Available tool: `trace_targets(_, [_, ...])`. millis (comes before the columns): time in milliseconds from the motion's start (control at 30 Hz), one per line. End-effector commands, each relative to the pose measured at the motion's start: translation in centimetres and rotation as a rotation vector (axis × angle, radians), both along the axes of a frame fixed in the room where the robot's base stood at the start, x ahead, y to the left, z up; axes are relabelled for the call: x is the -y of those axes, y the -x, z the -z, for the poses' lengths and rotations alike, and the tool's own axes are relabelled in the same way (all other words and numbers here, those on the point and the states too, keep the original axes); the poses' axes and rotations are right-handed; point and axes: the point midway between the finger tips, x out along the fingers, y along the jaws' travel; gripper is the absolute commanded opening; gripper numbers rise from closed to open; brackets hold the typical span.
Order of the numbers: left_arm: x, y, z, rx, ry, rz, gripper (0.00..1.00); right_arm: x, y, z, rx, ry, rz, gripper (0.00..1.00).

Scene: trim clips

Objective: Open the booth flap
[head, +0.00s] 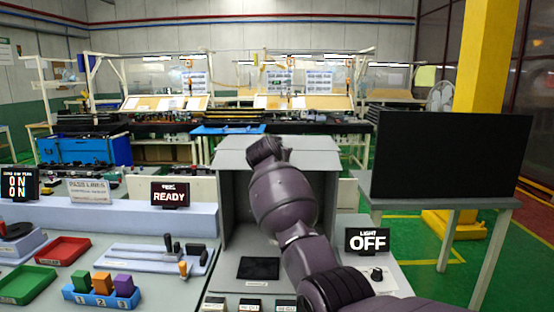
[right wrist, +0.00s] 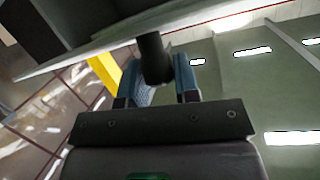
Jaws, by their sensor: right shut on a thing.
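The grey booth (head: 232,205) stands in the middle of the head view, with its front open below a pale panel, the flap (head: 232,159), at its top. My right arm crosses in front of the booth and reaches up to this panel. The right gripper's fingers are hidden in the head view. In the right wrist view my right gripper (right wrist: 157,82) is shut on a dark round handle (right wrist: 152,55), which joins the panel edge (right wrist: 100,40) above. My left gripper is not in view.
A dark mat (head: 258,268) lies at the booth's floor. A light sign reading OFF (head: 367,241) and a knob (head: 376,274) are to the right, below a large black screen (head: 450,155). Colored blocks (head: 101,284), trays (head: 62,250) and a READY sign (head: 170,194) are to the left.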

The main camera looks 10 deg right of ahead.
Motion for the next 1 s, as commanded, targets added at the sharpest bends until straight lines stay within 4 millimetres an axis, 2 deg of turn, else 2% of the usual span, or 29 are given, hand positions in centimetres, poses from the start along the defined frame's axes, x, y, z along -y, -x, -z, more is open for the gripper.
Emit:
trace_targets(33, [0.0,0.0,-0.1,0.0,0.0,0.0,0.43,-0.1,-0.1,-1.2,0.019,0.002,-0.004,0.0])
trace_targets(300, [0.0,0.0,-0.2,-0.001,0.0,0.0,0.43,0.0,-0.4,-2.1,0.018,0.001,-0.005,0.0])
trace_targets(1000, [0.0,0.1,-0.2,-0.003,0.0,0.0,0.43,-0.1,-0.7,-2.6,0.014,0.0,-0.008,0.0])
